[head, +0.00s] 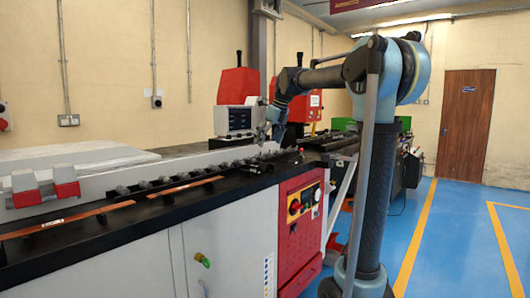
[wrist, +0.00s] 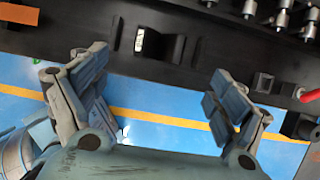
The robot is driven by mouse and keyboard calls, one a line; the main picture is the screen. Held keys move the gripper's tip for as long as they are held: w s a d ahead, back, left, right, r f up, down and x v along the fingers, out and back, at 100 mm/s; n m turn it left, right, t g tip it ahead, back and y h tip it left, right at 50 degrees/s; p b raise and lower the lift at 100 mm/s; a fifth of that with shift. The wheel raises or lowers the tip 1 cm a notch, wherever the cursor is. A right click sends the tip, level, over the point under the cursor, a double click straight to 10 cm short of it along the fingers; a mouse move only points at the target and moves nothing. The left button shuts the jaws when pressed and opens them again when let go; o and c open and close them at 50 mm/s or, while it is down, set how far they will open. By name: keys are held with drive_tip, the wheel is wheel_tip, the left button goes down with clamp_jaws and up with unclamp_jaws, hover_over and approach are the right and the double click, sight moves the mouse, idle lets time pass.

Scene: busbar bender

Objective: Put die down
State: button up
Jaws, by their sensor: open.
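In the wrist view a dark block with a bright, curved metal face, which looks like the die (wrist: 147,42), sits on the black bench top (wrist: 85,22). My gripper (wrist: 158,98) is open, its two fingers spread wide with nothing between them. The block lies beyond the fingertips, roughly centred between them and apart from both. In the head view my gripper (head: 276,132) hangs over the far part of the black bench, above the red control panel (head: 301,222). I cannot clearly make out the die there among small dark parts.
A row of metal rollers (wrist: 282,18) stands at the wrist view's upper right. Copper strips (head: 65,221) lie along the bench. Small dark blocks (wrist: 264,82) and a red-tipped part (wrist: 309,96) are near the bench edge. Blue floor (head: 438,240) is clear at right.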

drive_tip(key=shift+s+d+r, duration=0.15)
drive_tip(key=shift+r, duration=0.2)
drive_tip(key=s+d+f+n+h, duration=0.1)
drive_tip(key=s+d+f+n, duration=0.6)
drive_tip(key=s, duration=0.3)
drive_tip(key=s+d+f+n+h, duration=0.1)
drive_tip(key=s+d+f+n, duration=0.5)
drive_tip(key=s+f, duration=0.3)
drive_tip(key=s+d+f+n, duration=0.3)
drive_tip(key=s+f+n, duration=0.3)
drive_tip(key=s+f, duration=0.3)
drive_tip(key=s+d+f+n+h, duration=0.1)
drive_tip(key=s+d+f+n, duration=0.3)
drive_tip(key=s+f, duration=0.6)
drive_tip(key=n, duration=0.2)
drive_tip(key=shift+d+f+n+h, duration=0.15)
drive_tip(key=shift+f+n+h, duration=0.15)
drive_tip(key=shift+f+n, duration=0.1)
